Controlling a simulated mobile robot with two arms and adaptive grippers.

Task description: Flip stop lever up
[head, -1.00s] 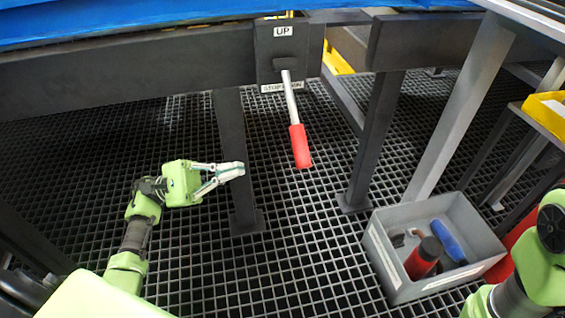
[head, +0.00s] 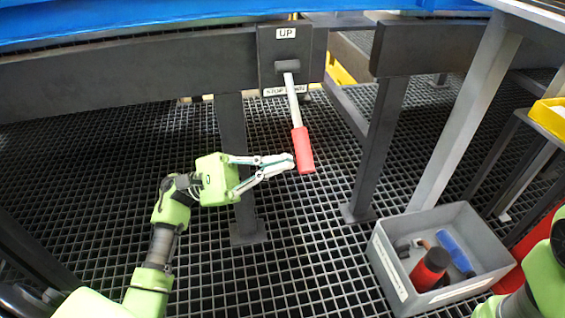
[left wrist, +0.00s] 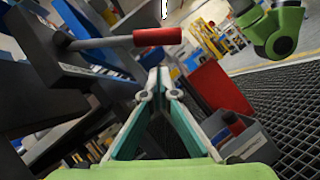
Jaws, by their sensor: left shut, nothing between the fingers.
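The stop lever (head: 294,105) hangs down from a dark plate (head: 267,48) on the conveyor frame, its red handle (head: 303,151) at the lower end. The plate has an UP label at its top and a stop label at its bottom, partly covered by the lever. My left gripper (head: 291,161) is shut and empty, its tips right beside the red handle's left side; I cannot tell whether they touch. In the left wrist view the red handle (left wrist: 158,37) shows beyond the shut fingertips (left wrist: 158,72). The right gripper is not in view; only part of my right arm shows.
A grey bin (head: 383,249) with a red cylinder (head: 429,270) and a blue item (head: 455,254) stands on the grid floor at the right. A dark conveyor leg (head: 232,150) stands behind my left gripper. Open floor lies below the lever.

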